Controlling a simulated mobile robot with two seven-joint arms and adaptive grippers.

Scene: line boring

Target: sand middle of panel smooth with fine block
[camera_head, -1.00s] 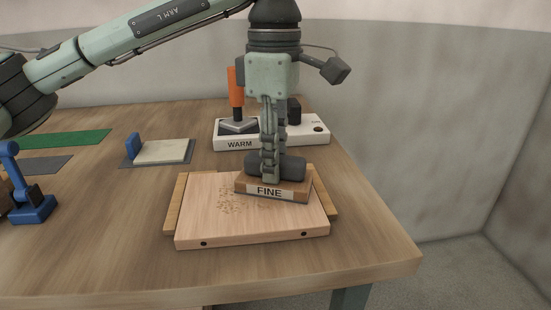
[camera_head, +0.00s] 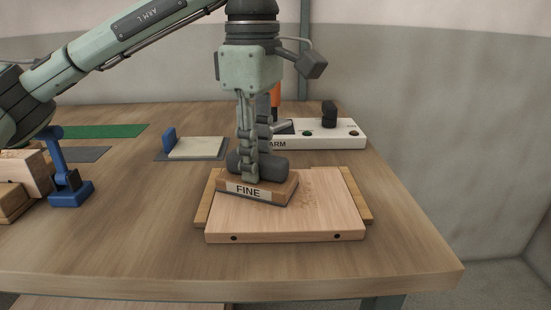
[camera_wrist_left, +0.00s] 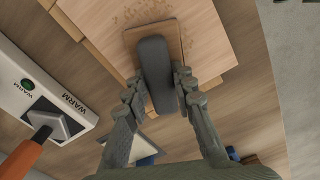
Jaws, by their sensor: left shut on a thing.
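The fine block (camera_head: 283,192) is a wooden block labelled FINE with a dark rounded handle. My left gripper (camera_head: 251,180) is shut on that handle, pointing down. The block appears to rest on the left part of the pale wooden panel (camera_head: 290,223), turned slightly askew. Brownish rough specks show on the panel to the right of the block and are partly hidden by it. In the left wrist view, the fingers of my left gripper (camera_wrist_left: 160,88) flank the dark handle, and the block (camera_wrist_left: 131,36) lies over the panel (camera_wrist_left: 221,45) beside specks. My right gripper is out of view.
A white WARM station (camera_head: 345,136) with an orange-handled tool (camera_head: 275,97) stands behind the panel. A pale pad with a blue upright (camera_head: 196,148), a blue stand (camera_head: 68,190) and wooden blocks (camera_head: 28,172) are left. The table front (camera_head: 200,272) is clear.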

